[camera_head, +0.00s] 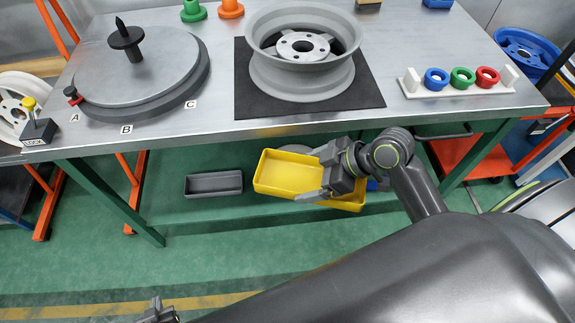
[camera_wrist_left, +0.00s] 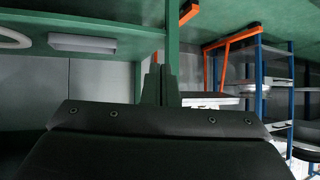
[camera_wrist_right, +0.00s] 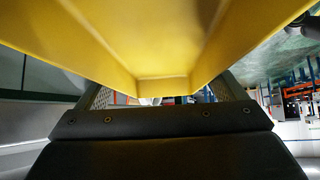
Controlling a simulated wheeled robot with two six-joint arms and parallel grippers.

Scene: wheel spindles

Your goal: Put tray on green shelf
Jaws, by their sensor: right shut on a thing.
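The yellow tray (camera_head: 283,176) is empty in the head view and slightly tilted, in front of or over the green shelf (camera_head: 225,209) under the table. My right gripper (camera_head: 326,176) is shut on the tray at its right part. The tray's yellow underside or wall (camera_wrist_right: 165,60) fills the upper right wrist view. I cannot tell whether the tray touches the shelf. My left gripper (camera_head: 158,311) is low at the bottom edge of the head view, away from the tray. In the left wrist view its fingers (camera_wrist_left: 162,75) are together and empty.
A grey bin (camera_head: 214,184) sits on the shelf left of the tray. A blue item (camera_head: 377,184) shows partly behind my right gripper. The table edge (camera_head: 300,126) overhangs the shelf, and a green table leg (camera_head: 115,205) stands at left. The table holds a wheel rim (camera_head: 302,75).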

